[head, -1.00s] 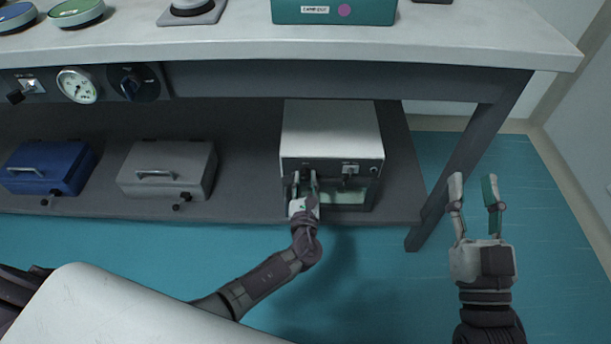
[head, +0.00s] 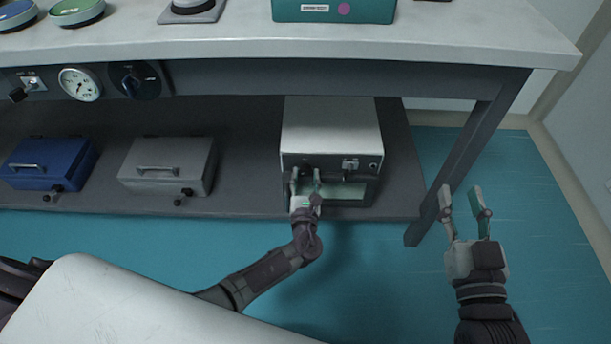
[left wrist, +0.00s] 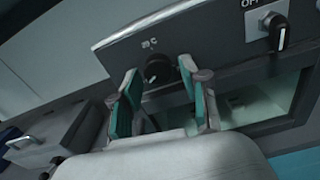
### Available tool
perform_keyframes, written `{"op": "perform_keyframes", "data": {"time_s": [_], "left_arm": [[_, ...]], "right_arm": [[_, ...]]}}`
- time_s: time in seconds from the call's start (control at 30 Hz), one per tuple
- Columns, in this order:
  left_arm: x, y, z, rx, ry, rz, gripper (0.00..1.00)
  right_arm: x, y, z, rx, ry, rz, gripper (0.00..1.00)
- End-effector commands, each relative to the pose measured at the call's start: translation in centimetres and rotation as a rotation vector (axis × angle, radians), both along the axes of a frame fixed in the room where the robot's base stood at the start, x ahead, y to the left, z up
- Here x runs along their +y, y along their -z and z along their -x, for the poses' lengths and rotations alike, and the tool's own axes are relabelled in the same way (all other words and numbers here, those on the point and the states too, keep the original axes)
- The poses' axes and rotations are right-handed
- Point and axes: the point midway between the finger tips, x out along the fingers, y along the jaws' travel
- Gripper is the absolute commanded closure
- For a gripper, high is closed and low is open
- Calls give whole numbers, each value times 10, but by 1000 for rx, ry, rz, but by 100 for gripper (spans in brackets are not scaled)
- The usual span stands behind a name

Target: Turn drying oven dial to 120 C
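The drying oven (head: 330,130) is a white-topped box with a dark front panel on the lower shelf. In the left wrist view its round black dial (left wrist: 158,70), under a small "°C" mark, sits between and beyond my fingertips. A second knob (left wrist: 277,32) marked "OFF" is to the right. My left gripper (head: 306,174) is open in front of the panel; in the left wrist view its fingers (left wrist: 160,82) stand apart, and I cannot tell whether they touch the dial. The dial's setting is unreadable. My right gripper (head: 463,198) is open and empty over the floor at the right.
A grey case (head: 168,165) and a blue case (head: 48,162) stand on the shelf left of the oven. The tabletop (head: 420,45) overhangs the shelf, and a table leg (head: 468,160) stands right of the oven. The teal floor in front is clear.

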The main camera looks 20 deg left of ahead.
Motion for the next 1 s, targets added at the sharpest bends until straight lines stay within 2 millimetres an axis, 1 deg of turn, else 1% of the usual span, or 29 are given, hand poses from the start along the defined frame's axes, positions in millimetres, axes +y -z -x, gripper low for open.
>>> {"op": "perform_keyframes", "data": {"time_s": [0.3, 0.43, 0.57, 0.8, 0.9, 1.0], "left_arm": [[0, -1, 0, -3, -2, 1, 44], [-2, 0, 9, -2, -1, 3, 44], [-8, 0, 30, -1, -1, 2, 44], [-22, 0, 80, 0, -1, 2, 44], [-27, -1, 96, -1, -1, 2, 44], [-31, -1, 107, -2, 0, 2, 44]], "right_arm": [[0, 0, 0, -2, 0, 0, 60], [0, 0, 0, -1, 0, 0, 60], [0, 0, 0, -1, 0, 0, 60], [0, 0, 0, -1, 0, 0, 60], [0, 0, 0, -1, 0, 0, 60], [0, 0, 0, -1, 0, 0, 60]]}}
